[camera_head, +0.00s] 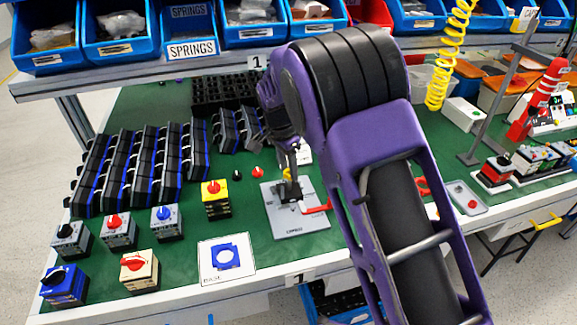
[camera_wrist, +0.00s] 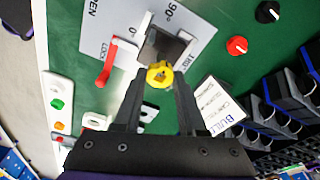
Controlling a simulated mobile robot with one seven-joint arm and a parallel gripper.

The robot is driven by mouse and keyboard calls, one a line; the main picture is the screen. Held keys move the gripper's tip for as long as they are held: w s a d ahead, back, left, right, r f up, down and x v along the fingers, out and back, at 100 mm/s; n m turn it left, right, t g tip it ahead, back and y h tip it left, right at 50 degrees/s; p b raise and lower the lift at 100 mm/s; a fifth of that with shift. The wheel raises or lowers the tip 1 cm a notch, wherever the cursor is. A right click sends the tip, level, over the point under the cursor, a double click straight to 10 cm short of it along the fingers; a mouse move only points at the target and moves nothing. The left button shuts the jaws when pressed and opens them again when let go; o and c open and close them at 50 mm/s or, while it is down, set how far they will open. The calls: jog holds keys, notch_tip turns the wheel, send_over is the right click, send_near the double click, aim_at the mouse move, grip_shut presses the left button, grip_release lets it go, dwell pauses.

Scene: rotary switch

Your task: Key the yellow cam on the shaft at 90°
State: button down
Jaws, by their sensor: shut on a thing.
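My gripper (camera_head: 289,172) points down over the grey fixture plate (camera_head: 279,224). In the wrist view my gripper (camera_wrist: 160,82) has its two dark fingers on either side of the yellow cam (camera_wrist: 160,74), shut on it. The cam shows a small round recess in its middle. Just beyond it lies the black block of the fixture (camera_wrist: 163,46), in a light holder on the plate marked 90° and OPEN. The shaft is hidden, and I cannot tell whether the cam touches it. A red lever (camera_wrist: 106,68) sticks out beside the block; the head view also shows it (camera_head: 317,208).
A yellow switch stack (camera_head: 215,198) and a card with a blue base picture (camera_head: 226,259) stand left of the plate. Red and black knobs (camera_wrist: 237,45) lie on the green mat. A white text card (camera_wrist: 217,106) lies close by. Several switches fill the left side.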

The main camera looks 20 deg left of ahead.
jog(key=shift+c, duration=2)
grip_release()
jog(key=shift+f, duration=0.1)
